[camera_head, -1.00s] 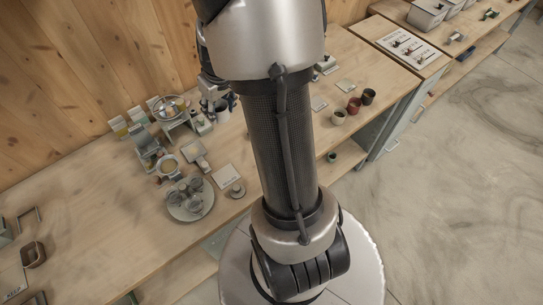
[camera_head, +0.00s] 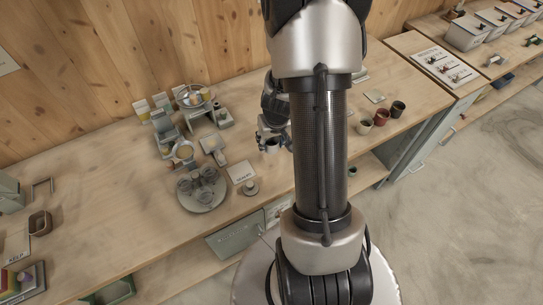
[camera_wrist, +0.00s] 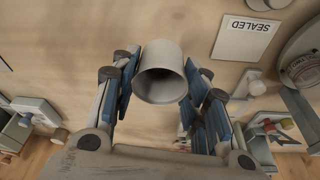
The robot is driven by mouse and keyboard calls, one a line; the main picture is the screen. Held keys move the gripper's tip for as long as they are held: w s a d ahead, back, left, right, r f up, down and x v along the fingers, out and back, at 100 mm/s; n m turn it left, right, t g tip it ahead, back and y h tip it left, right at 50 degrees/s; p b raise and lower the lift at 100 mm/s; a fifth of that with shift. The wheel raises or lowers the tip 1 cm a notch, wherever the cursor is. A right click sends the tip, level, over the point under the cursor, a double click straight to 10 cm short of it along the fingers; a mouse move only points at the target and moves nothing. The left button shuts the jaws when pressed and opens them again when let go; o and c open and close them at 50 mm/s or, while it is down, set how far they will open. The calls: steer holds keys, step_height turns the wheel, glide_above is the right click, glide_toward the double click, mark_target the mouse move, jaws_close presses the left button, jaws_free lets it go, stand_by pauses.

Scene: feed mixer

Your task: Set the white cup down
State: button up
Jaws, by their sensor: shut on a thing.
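The white cup (camera_wrist: 162,68) is between the blue-padded fingers of my gripper (camera_wrist: 166,80) in the wrist view, its dark open mouth facing the camera. My gripper is shut on it. In the head view my gripper (camera_head: 273,132) is low over the wooden bench (camera_head: 120,212), with the cup (camera_head: 272,146) at its fingers, right of the card and partly beside my arm. I cannot tell whether the cup's base touches the bench.
A SEALED card (camera_head: 241,171) and a small round weight (camera_head: 251,188) lie left of the cup. Pale, red and dark cups (camera_head: 381,117) stand to the right, beyond my arm. Bare wood surrounds the held cup.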

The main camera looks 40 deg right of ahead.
mark_target(271, 150)
steer(key=shift+f+b, duration=1.9)
steer(key=shift+f, duration=0.6)
steer(key=shift+f, duration=0.15)
steer(key=o, duration=0.9)
steer(key=shift+c, duration=0.2)
